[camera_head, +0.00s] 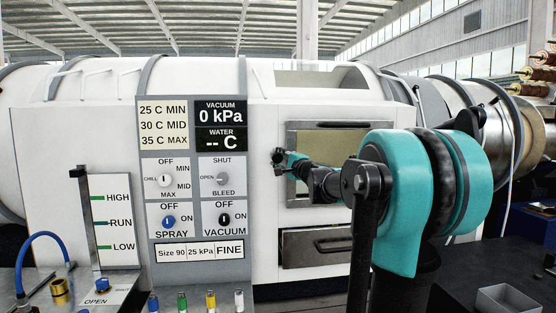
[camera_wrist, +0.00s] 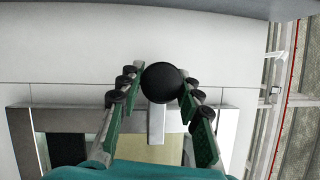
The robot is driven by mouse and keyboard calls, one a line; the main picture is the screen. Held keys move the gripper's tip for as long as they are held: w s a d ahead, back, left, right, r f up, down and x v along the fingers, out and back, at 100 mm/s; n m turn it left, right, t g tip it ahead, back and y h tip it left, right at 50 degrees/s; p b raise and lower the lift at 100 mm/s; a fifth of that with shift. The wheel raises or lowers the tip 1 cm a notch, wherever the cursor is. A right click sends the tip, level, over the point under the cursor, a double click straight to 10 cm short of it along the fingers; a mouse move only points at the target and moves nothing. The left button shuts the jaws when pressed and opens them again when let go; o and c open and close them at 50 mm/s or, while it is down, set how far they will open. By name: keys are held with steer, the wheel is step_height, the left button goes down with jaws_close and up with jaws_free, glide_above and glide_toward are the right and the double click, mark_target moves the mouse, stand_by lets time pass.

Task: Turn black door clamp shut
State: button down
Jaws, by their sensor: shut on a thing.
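The black door clamp shows in the wrist view as a round black knob (camera_wrist: 162,80) on a short grey lever (camera_wrist: 156,125), which points toward the top of the picture. My gripper (camera_wrist: 160,86) has one finger on each side of the knob and is shut on it. In the head view my gripper (camera_head: 286,158) is at the left edge of the door (camera_head: 293,140) on the white machine. The clamp is too small and too covered by the gripper there to make out clearly.
My teal and black arm covers much of the door's right side. A drawer with a handle (camera_head: 318,249) is below the door. The control panel (camera_head: 190,185) is close left of the gripper. A grey tray (camera_head: 505,299) lies on the dark surface at lower right.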

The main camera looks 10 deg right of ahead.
stand_by(0.4)
steer(key=c, duration=1)
jaws_free()
steer(key=v, duration=1.2)
